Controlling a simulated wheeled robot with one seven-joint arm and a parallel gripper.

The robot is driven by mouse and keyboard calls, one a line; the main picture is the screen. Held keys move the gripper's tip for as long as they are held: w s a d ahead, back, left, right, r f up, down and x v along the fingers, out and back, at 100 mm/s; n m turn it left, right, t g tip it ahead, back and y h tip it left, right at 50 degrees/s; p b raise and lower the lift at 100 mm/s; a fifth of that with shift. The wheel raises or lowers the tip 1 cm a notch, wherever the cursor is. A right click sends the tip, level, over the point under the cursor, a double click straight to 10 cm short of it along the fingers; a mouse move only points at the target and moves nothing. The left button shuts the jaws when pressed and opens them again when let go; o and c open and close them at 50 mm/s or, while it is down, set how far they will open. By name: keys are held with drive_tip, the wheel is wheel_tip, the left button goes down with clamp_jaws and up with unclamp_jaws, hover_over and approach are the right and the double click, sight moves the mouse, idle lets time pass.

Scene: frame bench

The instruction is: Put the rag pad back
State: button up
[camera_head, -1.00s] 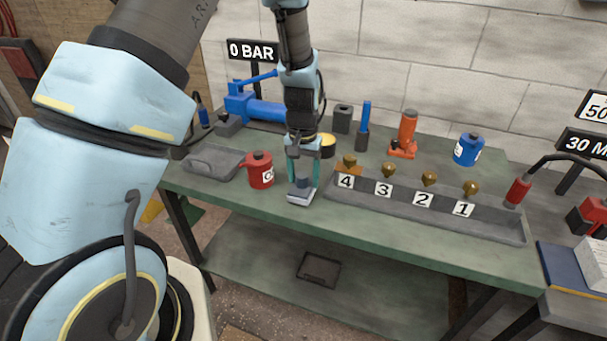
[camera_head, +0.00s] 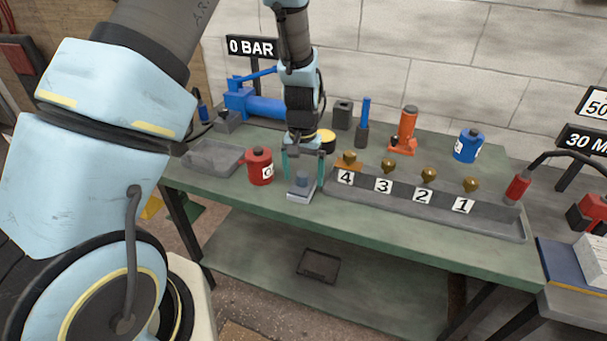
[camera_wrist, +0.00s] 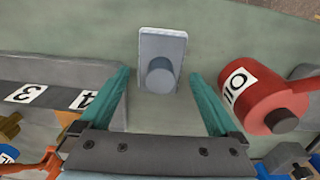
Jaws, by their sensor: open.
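The rag pad, a pale grey-blue rectangular block with a round blue-grey knob, rests on the green bench top near its front edge. The head view shows the pad (camera_head: 300,196) just below my gripper (camera_head: 304,182). In the wrist view the pad (camera_wrist: 163,45) lies ahead of and between the two teal fingers of my gripper (camera_wrist: 160,95). The fingers are spread wide, with clear space on both sides of the knob. They hold nothing.
A red oil can (camera_head: 260,166) stands just left of the pad. A grey trough (camera_head: 490,222) with numbered tags and brass fittings lies to the right. A shallow grey tray (camera_head: 210,157) is at the left. A blue can (camera_head: 468,146) and orange jack (camera_head: 404,133) stand behind.

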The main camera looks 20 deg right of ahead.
sight(303, 173)
wheel_tip(303, 173, up, 12)
drive_tip(key=b, duration=0.3)
drive_tip(key=shift+a+r, duration=0.15)
drive_tip(key=s+a+n, duration=0.2)
drive_tip(key=a+n, duration=0.1)
drive_tip(key=a, duration=1.2)
drive_tip(key=s+a+r+n+t, duration=0.1)
drive_tip(key=a+n, duration=0.3)
drive_tip(key=a, duration=1.1)
drive_tip(key=shift+s+r, duration=0.25)
drive_tip(key=shift+s, duration=0.4)
drive_tip(key=shift+a, duration=0.1)
